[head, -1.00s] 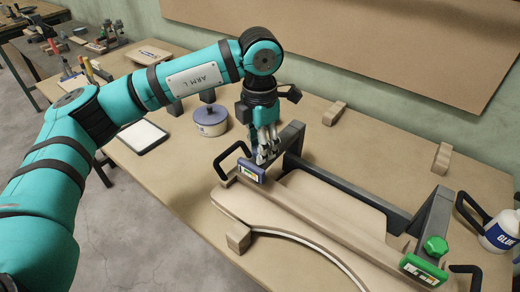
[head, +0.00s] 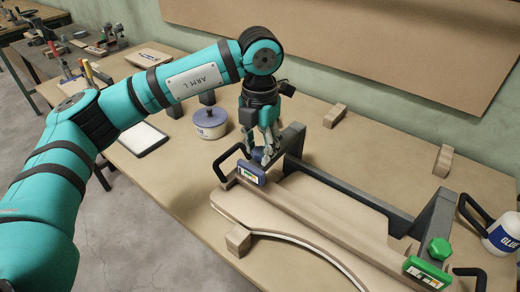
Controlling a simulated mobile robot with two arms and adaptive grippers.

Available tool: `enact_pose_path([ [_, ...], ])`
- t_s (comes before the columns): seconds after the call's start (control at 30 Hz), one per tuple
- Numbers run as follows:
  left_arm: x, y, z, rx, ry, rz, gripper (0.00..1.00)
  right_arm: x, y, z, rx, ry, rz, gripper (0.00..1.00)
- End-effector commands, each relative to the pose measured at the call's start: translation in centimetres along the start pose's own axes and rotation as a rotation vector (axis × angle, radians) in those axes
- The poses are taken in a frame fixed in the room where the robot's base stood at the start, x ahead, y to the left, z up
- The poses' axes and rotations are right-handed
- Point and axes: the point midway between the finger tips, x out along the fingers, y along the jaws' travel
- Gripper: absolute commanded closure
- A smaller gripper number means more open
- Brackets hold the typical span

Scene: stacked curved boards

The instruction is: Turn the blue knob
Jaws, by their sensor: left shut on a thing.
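The blue knob (head: 258,155) sits on the left end of the dark clamp frame (head: 292,140), just behind a blue-edged label plate (head: 251,173). Only part of it shows, as the fingers cover the rest. My left gripper (head: 264,150) points down from above and is shut on the blue knob. My right gripper is not in view.
A green knob (head: 439,248) and green label plate (head: 427,272) are at the frame's right end. Curved boards (head: 285,218) lie under the wooden bar. A lidded pot (head: 210,123), wood blocks (head: 334,116) and a glue bottle (head: 503,234) stand nearby.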

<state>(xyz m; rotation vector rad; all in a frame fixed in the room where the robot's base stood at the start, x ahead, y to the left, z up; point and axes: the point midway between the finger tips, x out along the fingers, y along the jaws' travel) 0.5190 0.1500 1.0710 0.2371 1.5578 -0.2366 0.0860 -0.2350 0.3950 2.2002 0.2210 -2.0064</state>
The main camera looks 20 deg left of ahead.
Motion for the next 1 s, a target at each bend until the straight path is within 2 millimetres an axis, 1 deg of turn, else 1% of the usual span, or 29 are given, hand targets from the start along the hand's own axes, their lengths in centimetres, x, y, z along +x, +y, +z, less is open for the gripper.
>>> enact_pose_path([
  [0.07,0.1,0.0,0.0,-0.028,0.002,0.001,0.9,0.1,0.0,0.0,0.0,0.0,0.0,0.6],
  [0.2,0.2,0.0,0.0,-0.19,0.002,0.0,0.9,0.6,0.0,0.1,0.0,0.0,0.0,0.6],
  [0.3,0.1,0.0,0.0,-0.279,0.001,0.0,0.9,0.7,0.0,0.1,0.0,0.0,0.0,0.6],
  [0.6,0.1,0.0,0.0,-0.308,0.002,0.001,0.9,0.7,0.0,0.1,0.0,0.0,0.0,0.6],
  [0.67,0.2,0.0,0.0,-0.35,0.002,0.001,0.9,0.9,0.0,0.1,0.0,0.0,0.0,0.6],
  [0.83,0.2,0.0,-0.1,-0.55,0.002,0.002,0.9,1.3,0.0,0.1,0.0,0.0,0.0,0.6],
  [0.9,0.1,0.0,-0.1,-0.592,0.002,0.002,0.9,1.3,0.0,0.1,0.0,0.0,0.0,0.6],
  [1.0,0.1,0.0,-0.1,-0.601,0.002,0.002,0.9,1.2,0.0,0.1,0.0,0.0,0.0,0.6],
])
